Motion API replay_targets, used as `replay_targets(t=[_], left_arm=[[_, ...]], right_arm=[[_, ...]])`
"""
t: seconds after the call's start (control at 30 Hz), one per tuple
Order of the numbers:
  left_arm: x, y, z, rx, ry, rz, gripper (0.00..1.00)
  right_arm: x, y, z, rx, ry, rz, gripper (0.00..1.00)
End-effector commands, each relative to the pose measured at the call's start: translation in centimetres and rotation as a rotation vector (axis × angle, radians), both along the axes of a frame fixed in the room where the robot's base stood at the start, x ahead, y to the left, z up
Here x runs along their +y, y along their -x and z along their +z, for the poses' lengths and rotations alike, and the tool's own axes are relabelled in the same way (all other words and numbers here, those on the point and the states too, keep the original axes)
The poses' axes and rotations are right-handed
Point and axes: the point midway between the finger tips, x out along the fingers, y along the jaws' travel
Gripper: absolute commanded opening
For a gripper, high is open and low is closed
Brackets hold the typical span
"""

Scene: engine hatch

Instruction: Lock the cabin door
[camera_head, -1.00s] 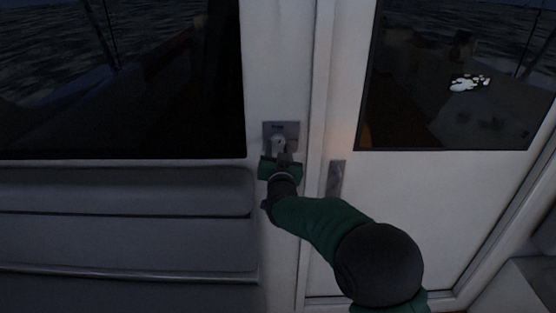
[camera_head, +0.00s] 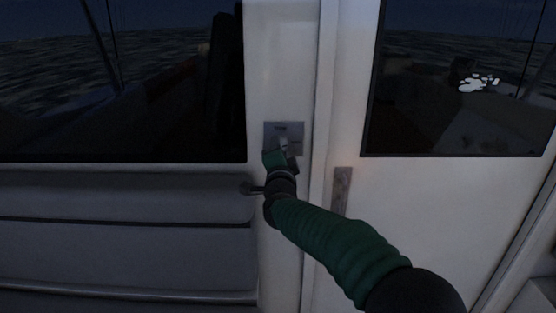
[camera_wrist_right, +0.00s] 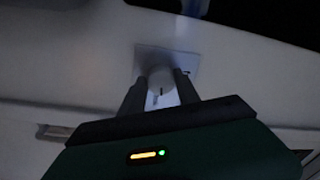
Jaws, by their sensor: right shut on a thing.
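A square metal lock plate (camera_head: 297,129) is fixed to the white post beside the white cabin door (camera_head: 430,195). A pale round knob with a dark slot (camera_wrist_right: 160,77) stands out from this plate in the right wrist view. My right gripper (camera_head: 286,150) reaches up to the plate from the lower right. In the right wrist view its two fingers (camera_wrist_right: 158,86) are on either side of the knob and shut on it. The gripper hides part of the knob in the head view. My left gripper is in neither view.
Dark windows lie on both sides. A grey ledge with a rail (camera_head: 130,294) fills the lower left.

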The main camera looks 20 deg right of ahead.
Motion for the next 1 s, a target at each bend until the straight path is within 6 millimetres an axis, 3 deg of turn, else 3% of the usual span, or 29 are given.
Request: replay_targets(t=[0.4,0.93,0.97,1.0], left_arm=[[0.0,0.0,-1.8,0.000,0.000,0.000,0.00],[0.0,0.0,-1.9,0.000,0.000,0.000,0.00],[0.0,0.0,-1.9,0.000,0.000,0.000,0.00],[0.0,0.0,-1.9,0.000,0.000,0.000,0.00]], right_arm=[[-0.3,0.0,-0.2,-0.050,-0.179,-0.006,0.00],[-0.3,0.0,-0.4,-0.051,-0.204,-0.007,0.00],[-0.3,0.0,-0.5,-0.051,-0.204,-0.007,0.41],[-0.3,0.0,-0.4,-0.051,-0.204,-0.007,0.46]])
